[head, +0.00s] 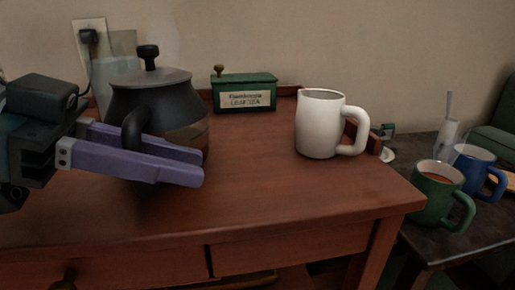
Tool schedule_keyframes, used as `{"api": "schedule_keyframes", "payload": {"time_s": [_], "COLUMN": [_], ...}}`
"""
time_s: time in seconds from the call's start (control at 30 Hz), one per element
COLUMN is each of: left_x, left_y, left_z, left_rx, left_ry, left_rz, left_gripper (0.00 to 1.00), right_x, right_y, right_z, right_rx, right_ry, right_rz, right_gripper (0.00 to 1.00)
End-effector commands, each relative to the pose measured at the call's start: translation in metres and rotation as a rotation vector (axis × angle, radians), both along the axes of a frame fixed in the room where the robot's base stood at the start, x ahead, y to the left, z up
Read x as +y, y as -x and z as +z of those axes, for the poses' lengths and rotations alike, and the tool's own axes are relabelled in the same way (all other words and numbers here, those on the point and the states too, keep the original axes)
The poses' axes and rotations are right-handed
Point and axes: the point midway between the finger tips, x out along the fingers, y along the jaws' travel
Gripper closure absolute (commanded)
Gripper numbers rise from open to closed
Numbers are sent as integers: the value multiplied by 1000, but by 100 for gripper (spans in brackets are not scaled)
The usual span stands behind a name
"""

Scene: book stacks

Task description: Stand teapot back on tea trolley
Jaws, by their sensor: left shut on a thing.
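A dark teapot (152,98) with a grey lid and black knob is upright at the left, over the reddish wooden top (265,190). A brownish band shows low on its body. My left gripper (200,168), with purple fingers, is shut on the teapot's black handle (132,130). The fingers hide the teapot's lower part, so I cannot tell whether its base touches the wood. I cannot tell for sure which furniture is the tea trolley. My right gripper is not in view.
A green leaf tea box (245,92) stands at the back, and a white mug (319,125) stands right of centre. A lower dark table (415,240) at the right holds a green mug (435,196) and a blue mug (475,170). The wooden top's middle front is clear.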

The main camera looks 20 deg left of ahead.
Motion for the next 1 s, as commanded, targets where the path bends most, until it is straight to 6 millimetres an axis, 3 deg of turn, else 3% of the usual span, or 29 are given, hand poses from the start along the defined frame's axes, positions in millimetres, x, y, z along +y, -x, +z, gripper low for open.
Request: {"api": "schedule_keyframes", "payload": {"time_s": [0.13, 0.17, 0.47, 0.77, 1.0], "left_x": [0, 0, 0, 1, 23], "left_y": [-1, -1, 0, 1, 17], "left_z": [-2, -2, -2, -3, 9], "left_rx": [-7, -7, -4, 5, 5], "left_ry": [0, 0, 0, 0, 0], "left_rz": [1, 1, 1, 1, 3], "left_gripper": [100, 79, 45, 45, 45], "right_x": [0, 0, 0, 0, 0], "right_y": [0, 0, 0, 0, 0], "right_z": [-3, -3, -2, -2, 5], "right_rx": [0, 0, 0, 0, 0], "right_ry": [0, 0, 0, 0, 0], "right_rz": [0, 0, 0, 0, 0], "right_gripper": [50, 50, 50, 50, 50]}}
